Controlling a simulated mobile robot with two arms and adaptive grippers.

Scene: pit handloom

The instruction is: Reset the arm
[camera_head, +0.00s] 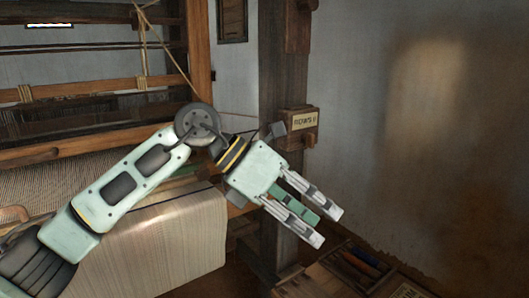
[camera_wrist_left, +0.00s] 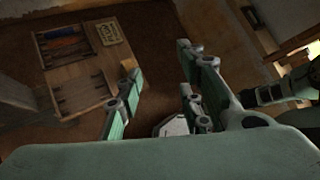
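My left arm comes in from the left in the head view and reaches across the front of the loom. Its pale green gripper (camera_head: 327,227) points down and to the right. The grey-tipped fingers are spread apart, with nothing seen between them. In the left wrist view the fingers of the left gripper (camera_wrist_left: 160,72) also stand apart, with brown floor showing between them. My right gripper does not show in the head view, and I cannot make it out in the left wrist view.
The wooden loom with its pale cloth (camera_head: 165,250) fills the left. A dark post (camera_head: 283,75) carries a small labelled box (camera_head: 303,121). A low wooden tray (camera_head: 318,284) stands below the gripper; it also shows in the left wrist view (camera_wrist_left: 83,80). The wall at right is bare.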

